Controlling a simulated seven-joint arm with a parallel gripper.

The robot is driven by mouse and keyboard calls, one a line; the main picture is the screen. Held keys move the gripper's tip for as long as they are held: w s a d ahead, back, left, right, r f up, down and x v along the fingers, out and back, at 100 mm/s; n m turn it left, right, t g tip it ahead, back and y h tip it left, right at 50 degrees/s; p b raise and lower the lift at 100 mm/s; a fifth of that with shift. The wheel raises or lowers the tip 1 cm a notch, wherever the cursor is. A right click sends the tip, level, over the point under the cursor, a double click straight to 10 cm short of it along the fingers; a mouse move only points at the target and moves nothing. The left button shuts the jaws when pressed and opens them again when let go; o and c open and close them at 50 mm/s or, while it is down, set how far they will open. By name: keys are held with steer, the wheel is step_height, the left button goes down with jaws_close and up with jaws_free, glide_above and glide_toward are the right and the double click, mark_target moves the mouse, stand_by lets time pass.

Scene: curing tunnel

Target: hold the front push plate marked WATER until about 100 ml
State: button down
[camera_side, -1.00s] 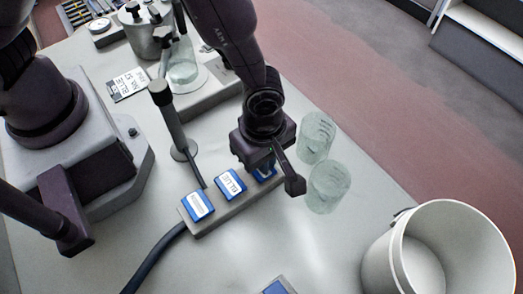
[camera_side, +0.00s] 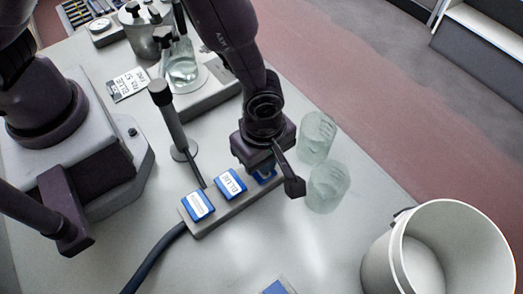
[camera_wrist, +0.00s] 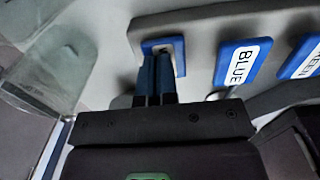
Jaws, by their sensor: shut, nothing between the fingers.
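My gripper (camera_side: 266,164) is shut and points down over the end plate of a grey bar (camera_side: 225,212) holding blue push plates. In the wrist view its dark fingers (camera_wrist: 160,70) meet the end blue plate (camera_wrist: 152,46); that plate's marking is hidden. I cannot tell how far it is pressed. Beside it is a plate marked BLUE (camera_side: 231,184), then another (camera_side: 198,205) whose marking ends in EEN in the wrist view (camera_wrist: 305,56). A clear vessel (camera_side: 182,66) at the back seems to hold some pale liquid; its level is not readable.
Two empty-looking glass beakers (camera_side: 317,137) (camera_side: 327,186) stand just right of my gripper. A white bucket (camera_side: 440,250) is at the lower right. A black post (camera_side: 172,120) stands behind the bar. Another blue-topped piece (camera_side: 276,288) is cut by the bottom edge.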

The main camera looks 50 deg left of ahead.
steer(key=shift+s+a+f, duration=0.15)
steer(key=shift+s+f, duration=0.1)
steer(key=shift+s, duration=0.1)
step_height(320, 180, up, 14)
steer(key=shift+w+r, duration=0.25)
steer(key=shift+w, duration=0.1)
stand_by(2.1)
steer(key=s+a+r+m+t, duration=0.2)
steer(key=s+a+r+m, duration=0.1)
steer(key=a+r+m, duration=0.5)
steer(key=s+a+r+m+t, duration=0.3)
steer(key=a+r+m, duration=0.5)
steer(key=a, duration=0.5)
steer(key=shift+s+a+r+m, duration=0.3)
steer(key=shift+s+a+m, duration=0.15)
steer(key=shift+m, duration=0.55)
